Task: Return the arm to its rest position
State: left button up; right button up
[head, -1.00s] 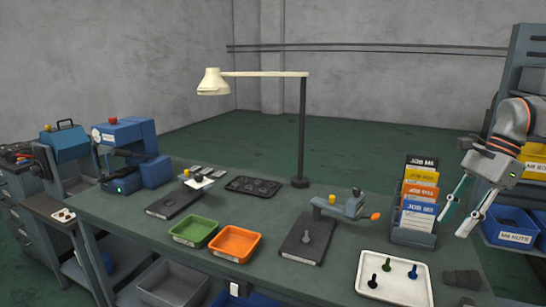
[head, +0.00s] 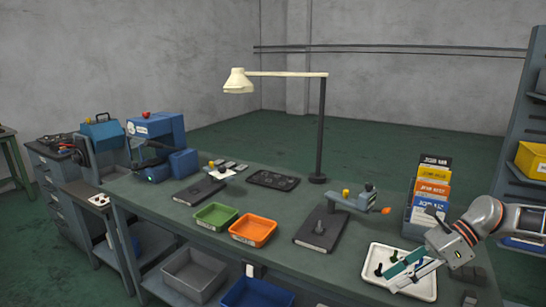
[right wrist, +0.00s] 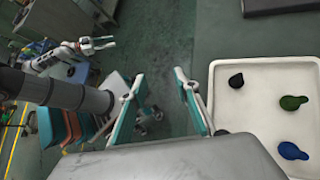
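My right gripper (head: 388,282) is open, with nothing between its fingers. In the head view it crosses in front of the white tray (head: 384,251) at the bench's right end. In the right wrist view its two teal-lined fingers (right wrist: 159,75) stand apart over floor, with the tray (right wrist: 270,172) to their right. The tray holds a black peg (right wrist: 236,80), a green peg (right wrist: 293,102) and a blue peg (right wrist: 291,151). My left gripper (right wrist: 112,42) shows small in the right wrist view, fingers apart and empty; it is outside the head view.
A card rack (head: 418,222) stands behind the tray, close to my right arm. A lamp (head: 321,130), orange bin (head: 253,230), green bin (head: 215,216) and dark plate with a peg (head: 312,238) are on the bench (head: 285,203). A shelf unit (head: 525,110) stands right.

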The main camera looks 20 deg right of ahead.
jog(key=w+a+f+m+t+y, duration=0.1)
jog(key=a+f+m+t, duration=0.5)
jog(key=a+m, duration=0.4)
jog(key=w+a+f+m+t, duration=0.2)
jog(key=a+f+m+t, duration=0.1)
jog(key=a+f+m, duration=0.6)
jog(key=s+a+f+m+h, duration=0.3)
jog(key=s+f+m, duration=0.3)
jog(key=m, duration=0.5)
jog(key=s+a+f+m+g+h, duration=0.1)
jog(key=s+a+f+m+h, duration=0.2)
jog(key=f+m, duration=0.6)
jog(key=s+m+h, duration=0.2)
jog(key=s+m, duration=0.1)
jog(key=shift+s+a+f, duration=0.15)
jog(key=shift+a, duration=0.1)
